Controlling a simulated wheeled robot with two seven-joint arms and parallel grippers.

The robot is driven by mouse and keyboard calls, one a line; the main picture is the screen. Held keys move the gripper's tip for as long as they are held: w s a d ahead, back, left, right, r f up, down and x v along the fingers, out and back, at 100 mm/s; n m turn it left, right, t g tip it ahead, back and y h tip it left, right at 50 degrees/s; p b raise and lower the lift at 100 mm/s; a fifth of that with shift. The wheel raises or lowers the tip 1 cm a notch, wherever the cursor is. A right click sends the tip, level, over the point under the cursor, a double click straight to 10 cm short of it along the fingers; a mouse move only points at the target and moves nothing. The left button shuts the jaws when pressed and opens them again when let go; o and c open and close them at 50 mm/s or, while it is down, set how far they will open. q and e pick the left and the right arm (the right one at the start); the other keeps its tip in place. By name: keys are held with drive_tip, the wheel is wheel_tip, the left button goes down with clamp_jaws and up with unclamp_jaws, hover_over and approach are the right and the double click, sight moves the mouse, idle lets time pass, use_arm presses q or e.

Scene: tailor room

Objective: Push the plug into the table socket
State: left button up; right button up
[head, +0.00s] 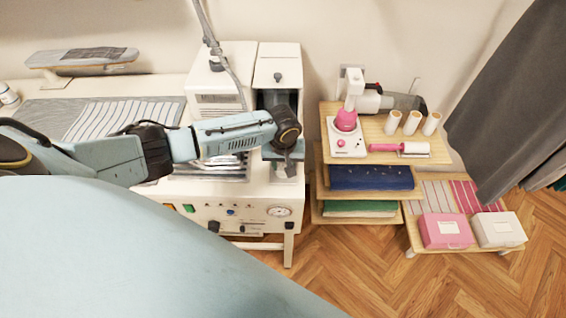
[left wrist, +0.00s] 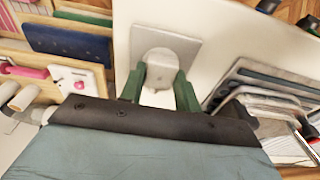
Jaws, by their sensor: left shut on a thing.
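My left gripper (head: 288,152) reaches over the right end of the white ironing table (head: 262,192) and points down. In the left wrist view its two green fingers (left wrist: 160,88) are shut on a white plug (left wrist: 158,98). The pale square table socket (left wrist: 188,48) with a rounded middle lies directly beyond the fingertips, set in the white table surface. The plug overlaps the socket from this angle, so I cannot tell whether it touches or how deep it sits. In the head view my gripper hides most of the plug and socket. My right gripper is not in view.
A white steam generator (head: 280,62) stands at the back of the table. A wooden shelf (head: 375,160) with a pink-and-white machine (head: 346,122) stands right of the table. Boxes (head: 447,231) rest on a lower shelf.

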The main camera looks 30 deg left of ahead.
use_arm(q)
drive_tip(key=shift+f, duration=0.2)
drive_tip(key=o, duration=1)
wheel_tip(320, 180, up, 13)
drive_tip(key=s+d, duration=0.1)
drive_tip(key=shift+s+p, duration=0.35)
drive_tip(key=shift+p, duration=0.1)
drive_tip(key=shift+d, duration=0.1)
